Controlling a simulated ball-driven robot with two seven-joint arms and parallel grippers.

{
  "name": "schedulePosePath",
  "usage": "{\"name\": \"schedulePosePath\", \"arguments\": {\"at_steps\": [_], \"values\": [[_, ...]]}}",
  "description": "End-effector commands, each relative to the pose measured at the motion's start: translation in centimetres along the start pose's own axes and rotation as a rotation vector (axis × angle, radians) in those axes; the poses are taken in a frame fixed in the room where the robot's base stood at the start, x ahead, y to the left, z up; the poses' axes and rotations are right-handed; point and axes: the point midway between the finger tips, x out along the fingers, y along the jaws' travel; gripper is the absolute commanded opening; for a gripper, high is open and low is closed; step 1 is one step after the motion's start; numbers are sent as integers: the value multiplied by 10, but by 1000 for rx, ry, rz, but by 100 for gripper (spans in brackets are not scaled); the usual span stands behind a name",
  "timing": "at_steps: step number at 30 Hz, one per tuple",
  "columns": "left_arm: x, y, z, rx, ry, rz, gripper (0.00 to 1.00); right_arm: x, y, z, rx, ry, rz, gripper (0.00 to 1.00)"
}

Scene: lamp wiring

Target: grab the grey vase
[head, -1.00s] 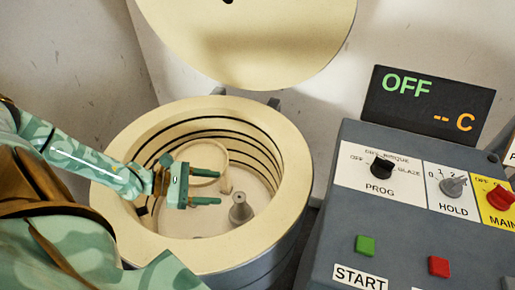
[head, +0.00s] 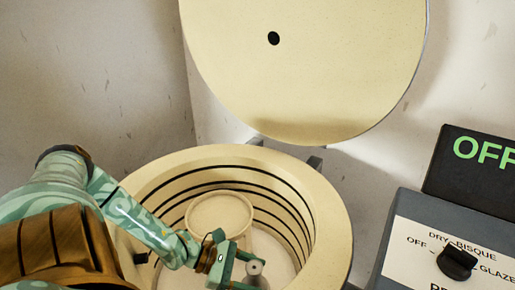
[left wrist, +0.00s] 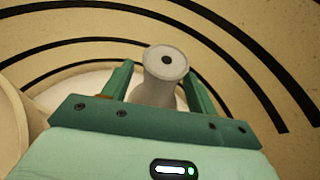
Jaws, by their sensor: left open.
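The grey vase (head: 255,269) stands inside the round kiln (head: 335,215), near the bottom of the head view. It has a flared rim with a dark hole. My left gripper (head: 247,270) reaches down into the kiln and is open, with its fingers on either side of the vase. In the left wrist view the vase (left wrist: 165,68) shows between the two open fingers (left wrist: 160,85), with gaps visible on both sides of its neck. The vase's lower part is hidden behind the gripper body. My right gripper is not in view.
A cream round shelf or pot (head: 220,213) stands in the kiln left of the vase. The kiln wall with dark grooves surrounds the gripper. The kiln lid (head: 310,70) is raised. A control panel (head: 400,235) and its display (head: 475,165) stand at the right.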

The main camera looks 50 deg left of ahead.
Motion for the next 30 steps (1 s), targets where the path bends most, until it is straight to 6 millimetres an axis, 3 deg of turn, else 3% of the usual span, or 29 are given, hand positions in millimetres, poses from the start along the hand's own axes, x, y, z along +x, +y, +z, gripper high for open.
{"name": "schedulePosePath", "arguments": {"at_steps": [4,12,18,30], "values": [[20,0,-2,-1,-1,-1,58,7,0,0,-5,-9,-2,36],[22,0,0,1,0,0,56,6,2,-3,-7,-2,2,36],[22,0,0,1,0,0,0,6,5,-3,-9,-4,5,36],[21,0,4,2,-1,0,0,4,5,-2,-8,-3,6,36]]}}
